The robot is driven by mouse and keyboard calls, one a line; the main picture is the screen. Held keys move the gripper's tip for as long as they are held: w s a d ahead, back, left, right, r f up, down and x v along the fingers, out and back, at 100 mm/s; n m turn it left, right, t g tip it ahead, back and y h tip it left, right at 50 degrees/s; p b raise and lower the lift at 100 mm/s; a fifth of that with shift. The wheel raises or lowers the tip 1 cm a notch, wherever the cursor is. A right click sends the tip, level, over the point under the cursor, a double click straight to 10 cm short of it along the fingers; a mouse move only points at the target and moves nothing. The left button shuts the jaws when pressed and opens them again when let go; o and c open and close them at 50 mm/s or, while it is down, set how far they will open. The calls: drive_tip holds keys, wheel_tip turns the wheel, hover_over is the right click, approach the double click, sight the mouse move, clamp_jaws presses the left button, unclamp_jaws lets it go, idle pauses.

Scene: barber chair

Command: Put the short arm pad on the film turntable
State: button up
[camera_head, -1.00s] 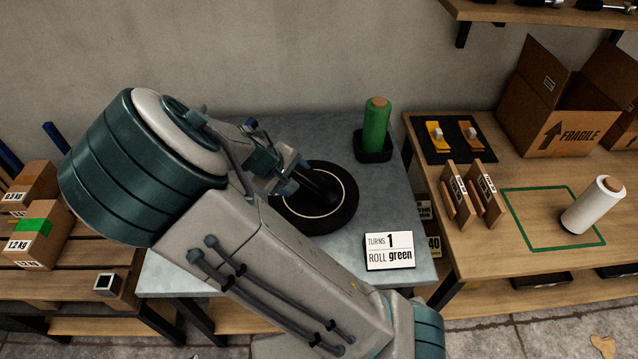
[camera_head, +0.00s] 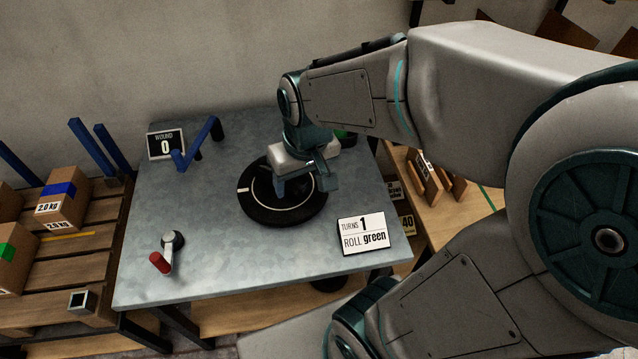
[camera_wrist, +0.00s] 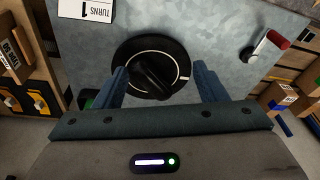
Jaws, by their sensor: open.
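The turntable (camera_head: 262,213), a round black disc with a pale ring and one white mark, sits on the grey metal table. A dark, elongated rounded piece that looks like the arm pad (camera_wrist: 156,77) lies on the disc, inside the ring, in the wrist view. My gripper (camera_head: 301,186) is over the turntable, pointing down. Its open fingers (camera_wrist: 160,72) stand on either side of the pad in the wrist view, with visible gaps. In the head view my gripper hides most of the pad. I cannot tell how high the fingertips are above the disc.
A sign (camera_head: 363,235) reading turns 1, roll green lies near the table's right front. A red-handled crank (camera_head: 163,259) is at the front left. A blue bent bar (camera_head: 198,145) and a counter (camera_head: 166,144) showing 0 stand behind left.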

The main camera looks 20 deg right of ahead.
drive_tip(key=s+d+r+m+t, duration=0.1)
drive_tip(key=s+r, duration=0.2)
drive_tip(key=s, duration=0.2)
drive_tip(key=shift+s+d+r+h, duration=0.15)
drive_tip(key=shift+s+r+h, duration=0.05)
drive_tip(key=shift+s+h, duration=0.1)
